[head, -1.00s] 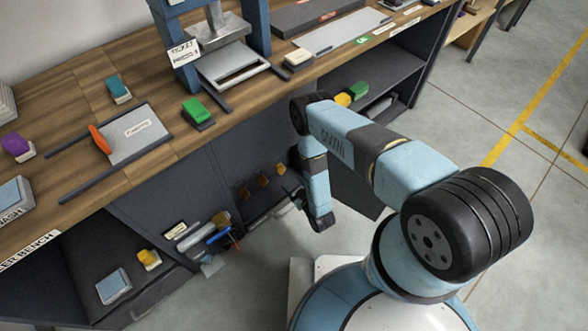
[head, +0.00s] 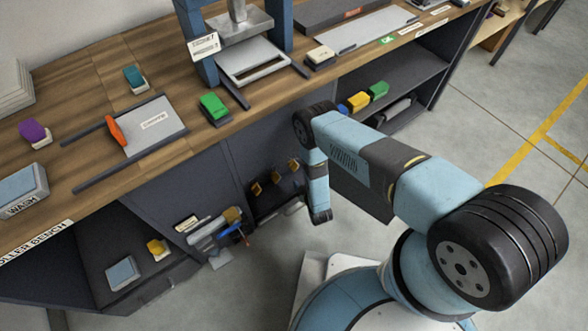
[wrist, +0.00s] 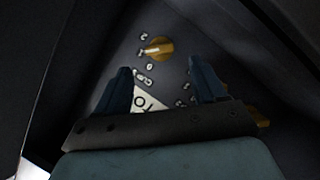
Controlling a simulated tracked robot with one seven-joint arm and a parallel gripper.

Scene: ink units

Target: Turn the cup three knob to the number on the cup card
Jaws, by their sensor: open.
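Three yellow knobs show in the head view on a dark panel under the bench: left (head: 257,189), middle (head: 274,176) and right (head: 293,164). In the wrist view one yellow knob (wrist: 158,48) has numbers around it and lies ahead of my gripper (wrist: 162,84). My gripper is open, with nothing between its fingers. A second knob (wrist: 260,115) shows partly behind the right finger. A white label (wrist: 150,101) shows between the fingers, partly covered.
Dark walls close in around the panel. A wooden bench (head: 85,68) above bears a press and coloured blocks. Right of the knobs is an open shelf (head: 400,75).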

